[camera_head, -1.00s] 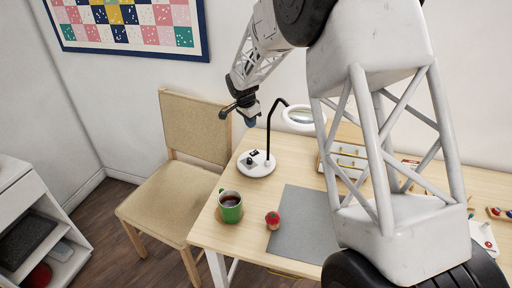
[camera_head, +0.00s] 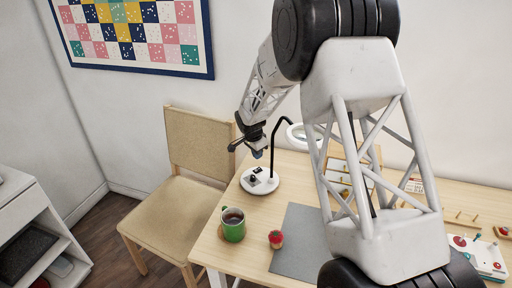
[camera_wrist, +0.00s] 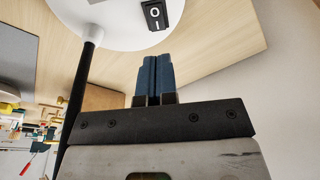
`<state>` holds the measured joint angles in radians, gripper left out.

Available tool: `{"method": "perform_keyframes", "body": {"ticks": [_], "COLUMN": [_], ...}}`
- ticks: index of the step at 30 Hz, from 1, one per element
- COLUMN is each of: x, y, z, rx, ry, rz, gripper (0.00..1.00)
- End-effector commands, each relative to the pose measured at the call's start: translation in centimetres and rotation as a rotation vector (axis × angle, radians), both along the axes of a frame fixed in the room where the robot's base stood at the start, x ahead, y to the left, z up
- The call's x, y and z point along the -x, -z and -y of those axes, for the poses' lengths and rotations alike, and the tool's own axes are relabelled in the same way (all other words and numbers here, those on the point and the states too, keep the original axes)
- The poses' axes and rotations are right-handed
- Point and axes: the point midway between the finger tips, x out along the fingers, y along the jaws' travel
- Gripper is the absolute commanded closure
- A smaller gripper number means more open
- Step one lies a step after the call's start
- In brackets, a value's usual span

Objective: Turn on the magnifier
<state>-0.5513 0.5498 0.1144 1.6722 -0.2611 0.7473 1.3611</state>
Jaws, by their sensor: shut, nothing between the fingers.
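The magnifier has a round white base (camera_head: 261,181), a black gooseneck (camera_head: 273,140) and a ring-shaped white head (camera_head: 298,135). In the wrist view its base (camera_wrist: 110,30) fills the top, with a black rocker switch (camera_wrist: 155,15) marked O and I near the base's edge. The neck also shows in the wrist view (camera_wrist: 78,95). My gripper (camera_head: 258,154) is above the back of the base. Its blue fingers (camera_wrist: 157,58) are together and empty, pointing toward the switch, with a gap between in the picture. I cannot tell the exact height.
A green mug (camera_head: 233,228) and a red strawberry-like pincushion (camera_head: 276,239) stand near the table's front left. A grey mat (camera_head: 300,245) lies right of them. A wooden drawer box (camera_head: 338,170) is behind. A chair (camera_head: 185,205) stands to the left.

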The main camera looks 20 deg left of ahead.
Motion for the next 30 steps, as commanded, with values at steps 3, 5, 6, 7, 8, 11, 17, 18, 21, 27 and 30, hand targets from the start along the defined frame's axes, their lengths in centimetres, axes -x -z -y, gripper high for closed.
{"method": "perform_keyframes", "body": {"ticks": [3,5,6,7,8,11,17,18,21,27,30], "x": [-0.3,-0.4,-0.5,-0.5,-0.5,-0.7,-0.9,-0.9,-0.9,-0.9,-0.9], "y": [1.8,2.6,3.0,3.4,3.7,4.6,5.7,5.8,6.0,6.0,6.0], "z": [0.2,0.3,0.4,0.4,0.5,0.6,0.7,0.7,0.7,0.7,0.7], "rx": [0.001,0.001,0.001,0.001,0.002,0.002,0.001,0.001,0.001,0.001,0.001], "ry": [0.000,0.000,0.000,-0.001,-0.001,0.000,0.000,0.000,0.000,0.000,0.000], "rz": [-0.002,-0.001,-0.001,-0.001,-0.001,-0.001,0.000,0.000,0.000,0.001,0.001], "gripper": [1.00,1.00,1.00,1.00,1.00,1.00,1.00,1.00,1.00,1.00,1.00]}}
